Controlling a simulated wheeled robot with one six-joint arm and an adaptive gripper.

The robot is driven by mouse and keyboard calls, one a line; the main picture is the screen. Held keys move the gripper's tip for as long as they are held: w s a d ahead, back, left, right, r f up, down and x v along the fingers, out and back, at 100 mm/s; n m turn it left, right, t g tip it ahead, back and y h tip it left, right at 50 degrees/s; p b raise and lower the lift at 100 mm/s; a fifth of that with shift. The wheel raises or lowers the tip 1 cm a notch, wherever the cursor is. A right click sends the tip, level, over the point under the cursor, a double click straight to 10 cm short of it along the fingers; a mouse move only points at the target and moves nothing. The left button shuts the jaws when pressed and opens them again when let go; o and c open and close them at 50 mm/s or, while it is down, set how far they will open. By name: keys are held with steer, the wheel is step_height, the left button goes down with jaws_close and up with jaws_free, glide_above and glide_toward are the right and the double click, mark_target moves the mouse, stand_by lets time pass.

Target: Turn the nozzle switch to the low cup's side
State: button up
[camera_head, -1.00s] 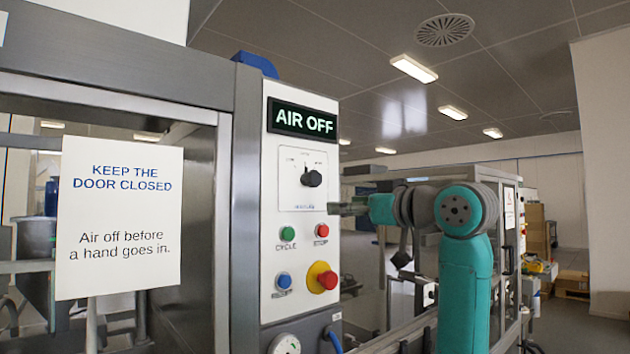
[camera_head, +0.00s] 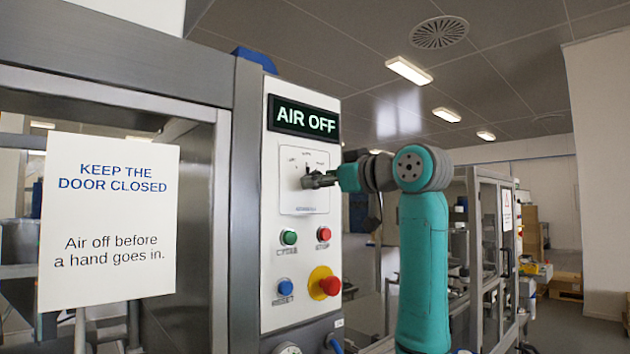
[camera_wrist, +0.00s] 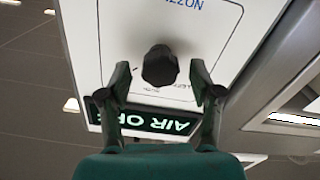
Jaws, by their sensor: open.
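The nozzle switch is a black knob (camera_wrist: 160,66) on a white plate (camera_head: 304,205) high on the machine's control panel. In the head view my gripper (camera_head: 312,181) is at the plate and mostly hides the knob. In the wrist view my gripper (camera_wrist: 162,82) is open, with one finger on each side of the knob. I cannot tell whether the fingers touch it. The plate's labels are partly cut off or too small to read fully, and the knob's pointing direction is not clear.
The display (camera_head: 303,118) above the plate reads AIR OFF. Below are a green button (camera_head: 289,237), a red button (camera_head: 324,234), a blue button (camera_head: 285,287) and a red emergency stop (camera_head: 329,286). A door-closed sign (camera_head: 110,220) stands left.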

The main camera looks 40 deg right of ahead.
steer(key=shift+w, duration=1.15)
steer(key=c, duration=1.2)
steer(key=shift+o, duration=0.2)
steer(key=shift+m, duration=0.3)
steer(key=m, duration=0.4)
steer(key=shift+m, duration=2.1)
